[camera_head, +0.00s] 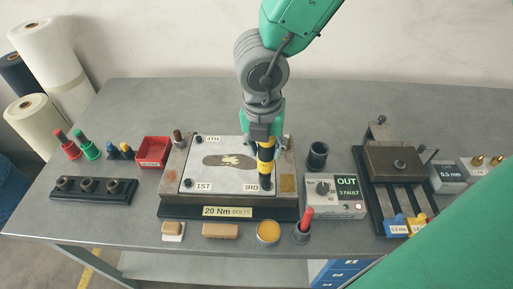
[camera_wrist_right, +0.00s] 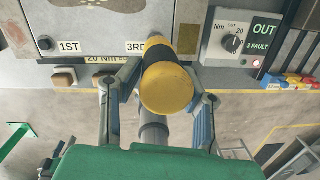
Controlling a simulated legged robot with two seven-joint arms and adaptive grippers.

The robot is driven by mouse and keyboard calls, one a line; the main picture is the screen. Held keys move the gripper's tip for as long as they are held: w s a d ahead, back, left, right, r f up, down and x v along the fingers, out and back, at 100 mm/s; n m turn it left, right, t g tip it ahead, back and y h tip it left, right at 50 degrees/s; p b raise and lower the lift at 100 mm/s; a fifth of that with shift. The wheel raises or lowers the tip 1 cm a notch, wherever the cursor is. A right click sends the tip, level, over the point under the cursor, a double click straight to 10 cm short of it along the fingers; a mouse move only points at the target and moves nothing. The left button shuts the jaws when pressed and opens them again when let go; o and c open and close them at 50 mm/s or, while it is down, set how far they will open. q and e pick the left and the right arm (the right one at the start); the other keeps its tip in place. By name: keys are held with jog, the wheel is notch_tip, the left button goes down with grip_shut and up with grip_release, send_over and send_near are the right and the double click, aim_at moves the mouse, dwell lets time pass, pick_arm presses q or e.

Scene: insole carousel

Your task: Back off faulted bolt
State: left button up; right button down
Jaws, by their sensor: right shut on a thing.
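The mould plate (camera_head: 215,180) bears a dark insole shape and the labels 1ST, 3RD and 4TH. My right gripper (camera_head: 262,138) is shut on the yellow-and-black driver (camera_head: 266,168), which stands upright over the corner marked 3RD. The driver hides the bolt there, so I cannot tell whether its tip touches it. In the right wrist view my right gripper (camera_wrist_right: 160,92) has its fingers on either side of the driver (camera_wrist_right: 166,91). The control box (camera_head: 334,198) reads OUT and 3 FAULT, with a small red lamp lit. My left gripper is not in view.
A dark cup (camera_head: 317,155) stands behind the control box. A red tray (camera_head: 153,152) and a black socket rack (camera_head: 93,190) are at left. A slotted fixture (camera_head: 398,160) stands at right. A yellow tin (camera_head: 268,232) and a red-handled marker (camera_head: 304,222) sit in front.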

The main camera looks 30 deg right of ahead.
jog(key=shift+s+d, duration=0.1)
jog(key=shift+d, duration=0.1)
jog(key=shift+a+r, duration=0.2)
jog(key=shift+a, duration=0.85)
jog(key=shift+s+a, duration=0.1)
jog(key=shift+a, duration=0.05)
jog(key=shift+s+d+f, duration=0.1)
jog(key=shift+s+d, duration=0.05)
jog(key=shift+d, duration=1.1)
jog(key=shift+d+f, duration=0.1)
jog(key=shift+d, duration=0.5)
jog(key=shift+s+a, duration=0.15)
jog(key=shift+a, duration=0.4)
jog(key=shift+a+r, duration=0.25)
jog(key=shift+a, duration=0.25)
jog(key=shift+d, duration=0.2)
jog(key=shift+d+f, duration=0.25)
jog(key=shift+d, duration=0.1)
jog(key=shift+a+f, duration=0.1)
jog(key=shift+a, duration=0.3)
jog(key=shift+d+f+b, duration=0.3)
jog(key=shift+d+b, duration=0.1)
jog(key=shift+d, duration=0.35)
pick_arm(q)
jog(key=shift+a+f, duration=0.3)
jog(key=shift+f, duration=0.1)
